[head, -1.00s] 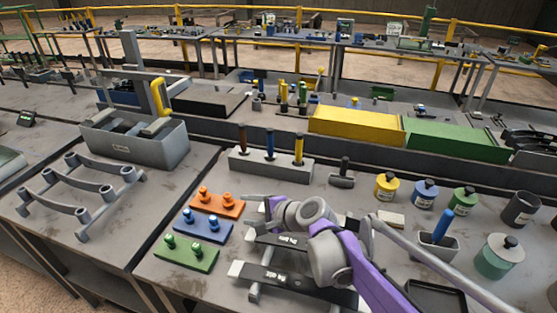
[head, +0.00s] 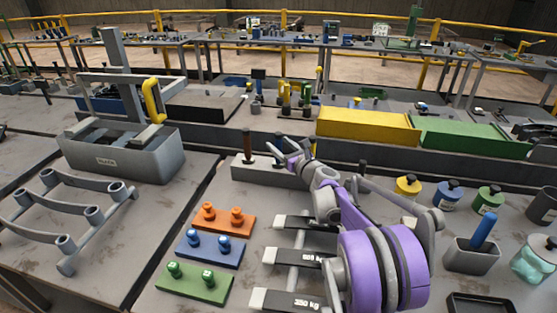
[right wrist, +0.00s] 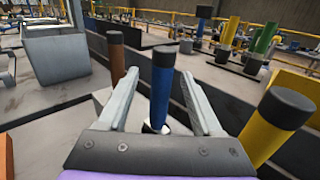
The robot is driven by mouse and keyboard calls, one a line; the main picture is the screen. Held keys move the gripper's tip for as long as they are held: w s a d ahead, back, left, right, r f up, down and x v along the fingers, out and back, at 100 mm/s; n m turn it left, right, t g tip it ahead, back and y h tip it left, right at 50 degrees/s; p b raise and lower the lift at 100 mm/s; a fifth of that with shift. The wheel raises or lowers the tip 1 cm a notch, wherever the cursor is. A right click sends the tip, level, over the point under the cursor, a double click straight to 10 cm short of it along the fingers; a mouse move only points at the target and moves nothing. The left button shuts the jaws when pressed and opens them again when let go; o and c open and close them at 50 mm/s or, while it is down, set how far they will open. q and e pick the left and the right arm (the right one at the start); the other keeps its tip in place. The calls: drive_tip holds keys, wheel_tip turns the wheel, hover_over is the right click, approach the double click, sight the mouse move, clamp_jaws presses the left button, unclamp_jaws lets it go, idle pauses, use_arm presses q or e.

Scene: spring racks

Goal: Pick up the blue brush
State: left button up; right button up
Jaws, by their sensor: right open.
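The blue brush (right wrist: 161,95), a blue handle with a black cap, stands upright in the grey rack block (head: 240,171). In the head view my right arm covers most of it. My right gripper (right wrist: 160,77) is open. In the right wrist view, its fingers lie on either side of the blue handle, with gaps between. The brown brush (right wrist: 116,62) stands outside the left finger and the yellow brush (right wrist: 268,125) outside the right one. My left gripper is not in view.
A grey cup (head: 471,256) with a blue-handled tool (head: 483,231) stands at right, near several lidded jars. Orange (head: 229,224), blue (head: 209,249) and green (head: 193,283) peg blocks lie in front. A grey bin (head: 125,155) stands at left.

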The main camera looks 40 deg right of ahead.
drive_tip(key=w, duration=0.4)
drive_tip(key=shift+w+d, duration=0.4)
drive_tip(key=shift+s, duration=0.1)
clamp_jaws()
idle(0.9)
